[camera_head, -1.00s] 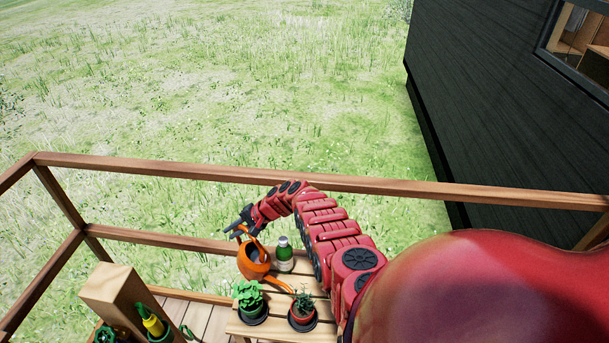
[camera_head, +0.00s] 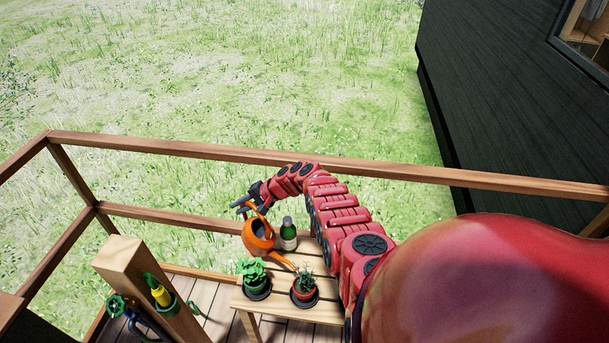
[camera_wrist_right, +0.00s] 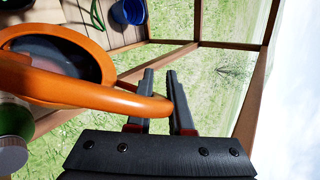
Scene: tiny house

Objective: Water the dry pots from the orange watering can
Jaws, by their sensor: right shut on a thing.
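The orange watering can (camera_head: 259,238) is at the left end of the wooden bench, its spout pointing toward the potted plants. My right gripper (camera_head: 249,207) is shut on the can's handle; the right wrist view shows the orange handle (camera_wrist_right: 150,104) between the black fingers (camera_wrist_right: 163,98). I cannot tell whether the can touches the bench. The soil's wetness is not readable. My left gripper is not in view.
A green bottle (camera_head: 288,234) stands just right of the can. The wooden bench (camera_head: 325,309) is on a deck with a railing (camera_head: 180,147). A wooden post (camera_head: 125,262) with a hose and a yellow-tipped tool stands at left. A blue pot (camera_wrist_right: 129,11) shows in the wrist view.

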